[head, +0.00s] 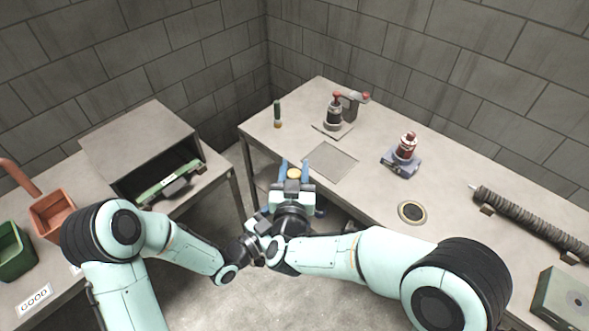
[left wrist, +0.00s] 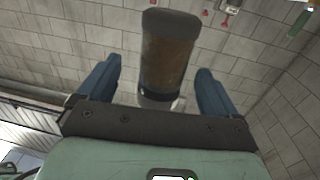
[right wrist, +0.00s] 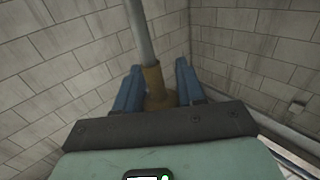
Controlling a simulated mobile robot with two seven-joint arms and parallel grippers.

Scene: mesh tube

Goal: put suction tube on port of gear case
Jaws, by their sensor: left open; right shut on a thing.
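My right gripper (head: 293,168) points away over the gap in front of the right-hand table, its blue fingers around a brass-coloured end piece. In the right wrist view this brass piece (right wrist: 153,85) is between the fingers, with a grey rod (right wrist: 140,30) running up from it; I take it as the suction tube. My left gripper (left wrist: 157,82) is open around a dark-capped cylinder with a brown, mesh-like middle (left wrist: 165,55), with gaps on both sides. In the head view the left gripper is mostly hidden by the right arm. I cannot tell which thing is the gear case.
A grey-green box (head: 560,302) with a round spot sits at the table's right. A ribbed dark tube (head: 530,222), a ringed disc (head: 411,212), and a red-topped part on a blue-grey block (head: 402,166) are on the table. Orange (head: 50,222) and green bins stand left.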

